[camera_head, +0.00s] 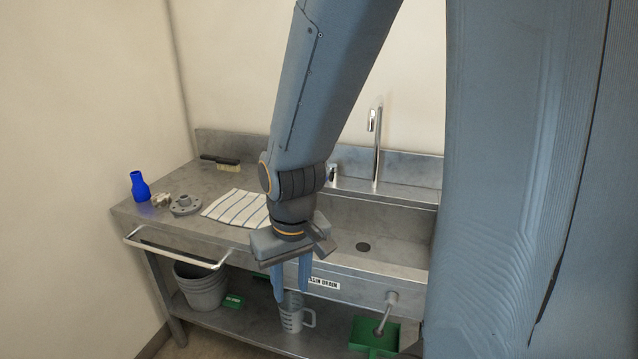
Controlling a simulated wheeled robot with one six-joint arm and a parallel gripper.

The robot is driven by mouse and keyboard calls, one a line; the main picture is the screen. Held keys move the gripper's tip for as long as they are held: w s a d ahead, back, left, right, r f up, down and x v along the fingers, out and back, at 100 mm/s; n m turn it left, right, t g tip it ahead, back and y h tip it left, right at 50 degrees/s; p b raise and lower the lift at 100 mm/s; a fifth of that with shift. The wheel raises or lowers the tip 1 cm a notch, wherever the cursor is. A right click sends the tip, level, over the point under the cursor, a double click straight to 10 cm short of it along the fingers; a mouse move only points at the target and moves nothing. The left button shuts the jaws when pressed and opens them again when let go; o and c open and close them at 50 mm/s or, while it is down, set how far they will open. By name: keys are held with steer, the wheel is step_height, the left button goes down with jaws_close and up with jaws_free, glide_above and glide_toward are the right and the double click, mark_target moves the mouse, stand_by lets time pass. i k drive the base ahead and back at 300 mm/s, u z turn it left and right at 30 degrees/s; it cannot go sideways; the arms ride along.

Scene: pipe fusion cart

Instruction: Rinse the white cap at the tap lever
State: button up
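My gripper (291,294) points down in front of the sink unit's front edge. Its two blue fingers are apart, with nothing seen held between them. I cannot make out a white cap in this view. A tall chrome tap (376,150) stands at the back of the steel sink basin (395,248). A small chrome piece (333,174), perhaps the tap lever, shows just right of my arm and is partly hidden by it. My arm covers the left part of the basin.
The counter holds a blue bottle-shaped piece (139,187), a brass-coloured fitting (161,199), a grey flange (185,205), a striped cloth (236,208) and a brush (228,165). A rail (172,251) juts out in front. A bucket (200,287), jug (293,317) and green tray (372,337) sit below.

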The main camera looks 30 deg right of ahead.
mark_target(332, 167)
steer(key=u, duration=1.55)
steer(key=i, duration=0.65)
steer(key=z, duration=3.6)
steer(key=i, duration=0.5)
